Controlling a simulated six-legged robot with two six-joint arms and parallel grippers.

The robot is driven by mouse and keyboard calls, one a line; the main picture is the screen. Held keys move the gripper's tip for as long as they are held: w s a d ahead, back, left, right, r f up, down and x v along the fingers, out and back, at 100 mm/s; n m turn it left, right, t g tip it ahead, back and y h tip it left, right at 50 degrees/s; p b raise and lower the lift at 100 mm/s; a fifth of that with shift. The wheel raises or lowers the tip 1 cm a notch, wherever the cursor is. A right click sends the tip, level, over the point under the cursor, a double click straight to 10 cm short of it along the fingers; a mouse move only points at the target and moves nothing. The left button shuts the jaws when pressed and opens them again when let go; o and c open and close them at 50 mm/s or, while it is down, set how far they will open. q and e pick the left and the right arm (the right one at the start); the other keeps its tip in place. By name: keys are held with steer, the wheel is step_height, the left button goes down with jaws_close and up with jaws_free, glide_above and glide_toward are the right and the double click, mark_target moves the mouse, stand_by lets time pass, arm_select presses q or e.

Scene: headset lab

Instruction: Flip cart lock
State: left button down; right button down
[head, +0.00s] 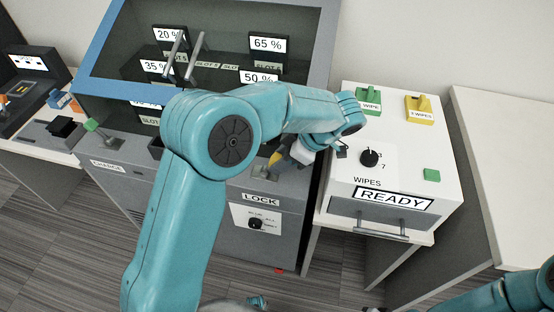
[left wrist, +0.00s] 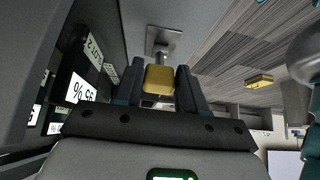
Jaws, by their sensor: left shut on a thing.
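The cart lock is a small lever with a yellow grip on a metal plate (head: 265,172), on the grey cart front above the LOCK label (head: 261,199). My left gripper (head: 283,157) reaches over it from above and is shut on the yellow grip. In the left wrist view, the yellow grip (left wrist: 158,79) sits between the two dark fingers, and its stem runs to the metal plate (left wrist: 163,41). My left forearm hides part of the cart front in the head view. Only part of my right arm shows at the lower right; its gripper is out of view.
Right of the cart stands a white WIPES cabinet (head: 345,190) with a black knob (head: 369,158), green and yellow switches and a READY drawer. The glass-fronted cabinet with slots rises behind my arm.

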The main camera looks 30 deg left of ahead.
arm_select(q)
steer(key=shift+d+f+y, duration=0.15)
steer(key=shift+y, duration=0.15)
stand_by(0.4)
steer(key=c, duration=0.7)
jaws_free()
steer(key=shift+w, duration=0.1)
steer(key=p+v, duration=0.2)
steer(key=v, duration=1.4)
steer(key=shift+w+d+p, duration=0.1)
steer(key=shift+d+p, duration=0.05)
steer(key=shift+p, duration=0.2)
